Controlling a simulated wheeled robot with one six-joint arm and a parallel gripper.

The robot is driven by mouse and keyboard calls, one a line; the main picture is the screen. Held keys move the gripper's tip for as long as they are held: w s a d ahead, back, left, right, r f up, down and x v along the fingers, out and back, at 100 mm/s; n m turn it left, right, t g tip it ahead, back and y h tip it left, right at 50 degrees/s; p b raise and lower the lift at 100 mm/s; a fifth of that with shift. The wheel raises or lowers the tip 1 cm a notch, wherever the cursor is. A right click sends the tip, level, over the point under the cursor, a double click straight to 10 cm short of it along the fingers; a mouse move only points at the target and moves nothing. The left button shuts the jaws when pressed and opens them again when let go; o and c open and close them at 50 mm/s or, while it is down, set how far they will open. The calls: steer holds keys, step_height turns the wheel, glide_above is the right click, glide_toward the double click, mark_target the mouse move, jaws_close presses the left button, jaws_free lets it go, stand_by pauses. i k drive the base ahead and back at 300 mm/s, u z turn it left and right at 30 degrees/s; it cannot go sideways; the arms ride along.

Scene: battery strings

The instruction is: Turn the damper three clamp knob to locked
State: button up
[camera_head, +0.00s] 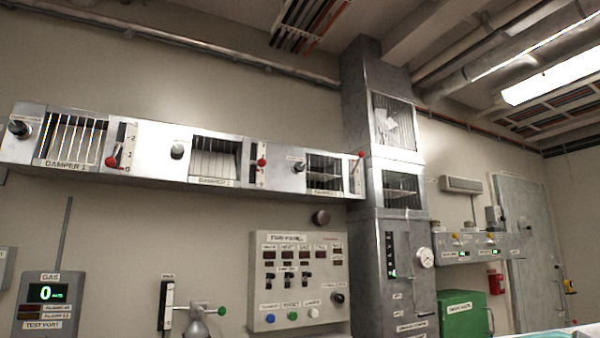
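The third damper unit (325,172) is the rightmost of three on a long metal duct high on the wall. A label sits under its louvres, too small to read surely. Its dark clamp knob (299,166) is on the metal face left of the louvres. Its pointer and any lock marking are too small to read. A lever with a red ball end (361,155) rises at the unit's right end, beside a narrow scale plate. My gripper is not in view.
A control panel (262,297) hangs below the duct. A vertical metal duct (362,190) stands right of damper three. A green box (462,314) is farther right.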

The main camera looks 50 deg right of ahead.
mark_target(299, 166)
steer(key=z, duration=0.65)
steer(key=i, duration=0.8)
steer(key=z, duration=0.85)
